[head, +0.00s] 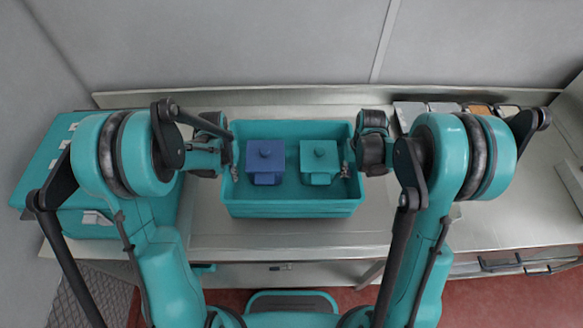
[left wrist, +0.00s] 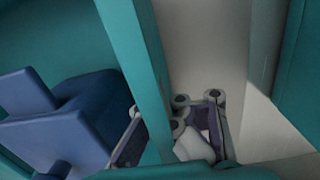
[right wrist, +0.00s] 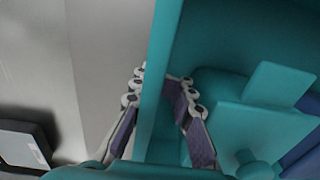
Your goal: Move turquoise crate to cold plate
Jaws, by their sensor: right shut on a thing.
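The turquoise crate (head: 292,210) stands on the pale worktop, level, between my two arms. A blue lidded container (head: 265,158) and a turquoise lidded container (head: 320,160) stand inside it. My left gripper (head: 233,166) is at the crate's left wall; in the left wrist view its fingers (left wrist: 168,130) are apart, one on each side of the wall (left wrist: 140,60). My right gripper (head: 346,170) is shut on the crate's right wall; the right wrist view shows its fingers (right wrist: 158,103) on both sides of that wall (right wrist: 160,60). I cannot tell which surface is the cold plate.
A large turquoise case (head: 45,165) lies at the left end of the worktop. Several small flat plates or tiles (head: 443,108) lie at the back right. The worktop is clear at the right (head: 500,210). A wall runs along the back.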

